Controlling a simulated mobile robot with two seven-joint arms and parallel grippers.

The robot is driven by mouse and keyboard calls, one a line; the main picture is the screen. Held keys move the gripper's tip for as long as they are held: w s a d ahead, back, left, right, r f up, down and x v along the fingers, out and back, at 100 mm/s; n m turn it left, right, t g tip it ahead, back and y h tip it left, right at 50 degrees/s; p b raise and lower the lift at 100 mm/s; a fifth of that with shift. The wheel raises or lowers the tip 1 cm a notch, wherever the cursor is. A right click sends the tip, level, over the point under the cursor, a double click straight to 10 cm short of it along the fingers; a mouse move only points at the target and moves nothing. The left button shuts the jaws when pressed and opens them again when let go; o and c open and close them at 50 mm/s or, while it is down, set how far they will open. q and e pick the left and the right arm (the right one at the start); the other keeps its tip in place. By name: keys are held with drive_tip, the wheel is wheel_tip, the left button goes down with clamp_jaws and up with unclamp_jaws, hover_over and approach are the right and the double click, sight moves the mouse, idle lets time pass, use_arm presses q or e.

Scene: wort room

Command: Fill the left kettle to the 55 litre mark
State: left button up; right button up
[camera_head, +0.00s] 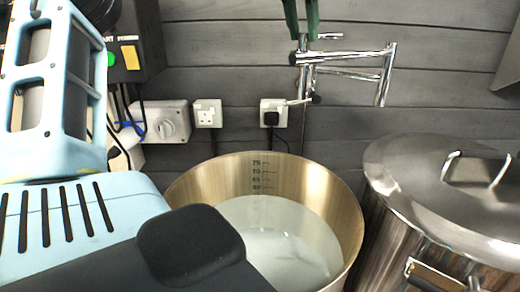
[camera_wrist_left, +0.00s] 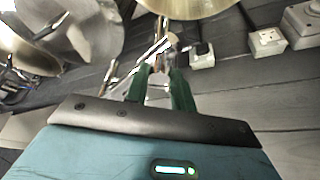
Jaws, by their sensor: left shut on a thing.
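The left kettle (camera_head: 185,190) is open, with brass-coloured inner walls and pale water (camera_head: 280,235) inside. Its scale (camera_head: 257,174) shows 75, 70, 65 and 60; the water edge lies just below 60, and no 55 label is readable. A chrome tap (camera_head: 345,73) is on the wall above, its spout end hanging right of the left kettle's rim in the picture. No stream of water shows. My left gripper (camera_head: 304,28) has green fingers shut on the tap's upper part; the wrist view also shows the fingers (camera_wrist_left: 160,88) against the chrome. My right gripper is not in view.
A lidded steel kettle (camera_head: 410,225) stands at the right, close to the left kettle. Wall sockets (camera_head: 207,113), a rotary switch (camera_head: 166,122) and a control box (camera_head: 128,50) with a green button are on the grey wall. My arm covers the lower left.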

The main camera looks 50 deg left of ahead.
use_arm(q)
drive_tip(key=o, duration=1.1)
drive_tip(key=shift+c, duration=0.2)
drive_tip(key=v, duration=0.7)
drive_tip(key=shift+s+r+b, duration=0.2)
drive_tip(key=shift+r+b, duration=0.2)
drive_tip(key=shift+b, duration=0.05)
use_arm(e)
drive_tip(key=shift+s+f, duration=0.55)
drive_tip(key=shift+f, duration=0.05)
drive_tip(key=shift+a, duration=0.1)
use_arm(q)
drive_tip(key=shift+f, duration=0.1)
